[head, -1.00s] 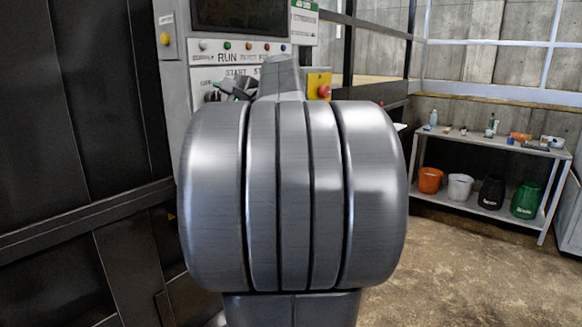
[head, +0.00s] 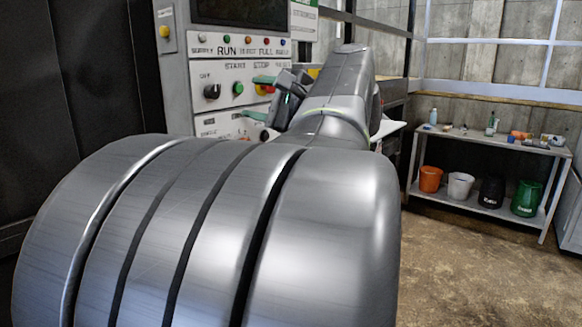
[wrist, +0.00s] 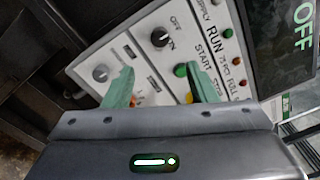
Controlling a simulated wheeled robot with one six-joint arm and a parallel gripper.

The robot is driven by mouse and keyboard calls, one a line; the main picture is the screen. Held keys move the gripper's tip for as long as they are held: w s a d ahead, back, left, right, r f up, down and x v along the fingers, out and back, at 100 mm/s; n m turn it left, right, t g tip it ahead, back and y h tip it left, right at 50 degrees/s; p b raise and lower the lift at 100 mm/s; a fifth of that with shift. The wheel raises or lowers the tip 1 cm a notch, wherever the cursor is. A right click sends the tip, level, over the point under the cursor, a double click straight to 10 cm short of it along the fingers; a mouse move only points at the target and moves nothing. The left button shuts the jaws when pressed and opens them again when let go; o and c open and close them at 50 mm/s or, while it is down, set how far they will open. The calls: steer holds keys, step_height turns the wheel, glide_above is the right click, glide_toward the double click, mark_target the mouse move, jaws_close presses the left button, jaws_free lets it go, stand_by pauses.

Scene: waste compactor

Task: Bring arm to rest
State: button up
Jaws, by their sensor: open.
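My gripper (head: 260,98) is open and empty, with green fingertips pointing left at the control panel (head: 210,72) in the head view. In the wrist view my gripper (wrist: 160,86) has its two green fingers spread apart in front of the panel, which appears tilted. Nothing is between the fingers. I cannot tell the exact gap to the panel. My arm's large grey links fill the lower middle of the head view and hide part of the panel's lower right.
The panel carries a black knob (head: 212,92), a green button (head: 238,88) and a red button (head: 268,89), partly covered by the gripper. A dark screen (head: 240,12) is above. A shelf table (head: 480,141) with several buckets stands at right. Concrete floor between is open.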

mark_target(216, 93)
steer(key=p+x, duration=0.1)
steer(key=x, duration=1.2)
steer(key=shift+w+a+r+p, duration=0.1)
steer(key=shift+w+a+p, duration=0.1)
steer(key=shift+a+p, duration=0.15)
steer(key=shift+w+r+m+p, duration=0.1)
steer(key=shift+r+m+p, duration=0.15)
steer(key=shift+p, duration=0.35)
steer(key=shift+d+m+p, duration=0.1)
steer(key=shift+m+p, duration=0.75)
steer(key=m+p, duration=0.4)
steer(key=p, duration=0.1)
steer(key=shift+m, duration=0.4)
steer(key=m+p, duration=0.5)
steer(key=shift+f, duration=0.1)
steer(key=shift+s+d+f, duration=0.2)
steer(key=shift+s+f, duration=0.05)
steer(key=shift+s+d, duration=0.4)
steer(key=shift+d, duration=0.05)
